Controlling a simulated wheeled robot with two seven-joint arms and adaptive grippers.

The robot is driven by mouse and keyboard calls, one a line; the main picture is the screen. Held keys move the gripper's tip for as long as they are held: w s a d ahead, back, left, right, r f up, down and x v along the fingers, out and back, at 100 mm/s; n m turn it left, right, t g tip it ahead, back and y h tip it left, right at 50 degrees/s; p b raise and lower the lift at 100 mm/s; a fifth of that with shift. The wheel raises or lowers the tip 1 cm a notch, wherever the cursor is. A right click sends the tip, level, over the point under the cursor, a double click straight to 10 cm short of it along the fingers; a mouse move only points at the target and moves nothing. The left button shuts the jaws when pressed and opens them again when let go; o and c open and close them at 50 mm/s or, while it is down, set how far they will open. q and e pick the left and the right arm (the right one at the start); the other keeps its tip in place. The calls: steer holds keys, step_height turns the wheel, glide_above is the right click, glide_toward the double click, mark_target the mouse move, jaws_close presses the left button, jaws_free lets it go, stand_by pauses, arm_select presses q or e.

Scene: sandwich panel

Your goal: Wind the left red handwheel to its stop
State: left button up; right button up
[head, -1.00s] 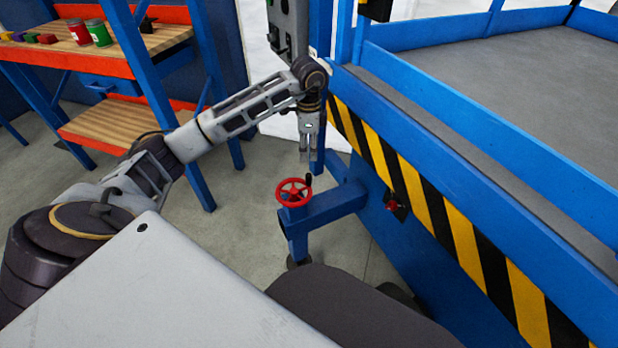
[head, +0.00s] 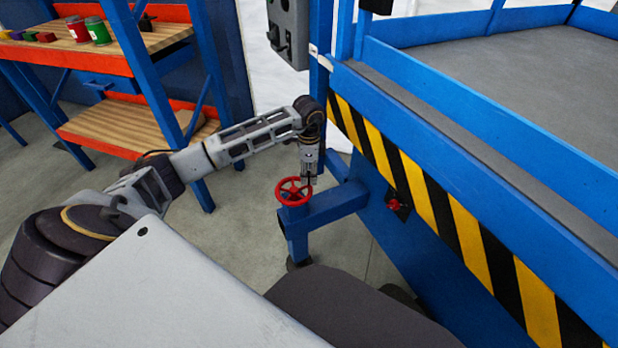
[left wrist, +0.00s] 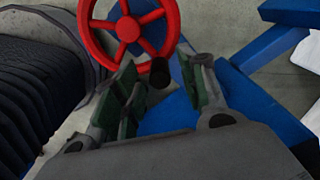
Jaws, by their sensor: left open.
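The red handwheel (head: 293,191) is a spoked wheel lying on top of a blue outrigger arm (head: 322,205) in the head view. It also shows at the top of the left wrist view (left wrist: 128,28). Its dark crank knob (left wrist: 160,73) stands up at the rim, on the side toward my gripper. My left gripper (head: 309,183) points down at the wheel's right edge. In the left wrist view its open green-padded fingers (left wrist: 163,88) stand on either side of the knob, with visible gaps. Contact with the knob cannot be made out. My right gripper is not in view.
The blue platform (head: 490,150) with a black-and-yellow striped edge stands close on the right. A red knob (head: 393,205) sits on its side. A grey control box (head: 288,32) hangs above my gripper. A shelf rack (head: 130,125) stands at the left.

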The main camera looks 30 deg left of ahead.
arm_select(q)
steer(key=shift+f, duration=1.05)
jaws_close()
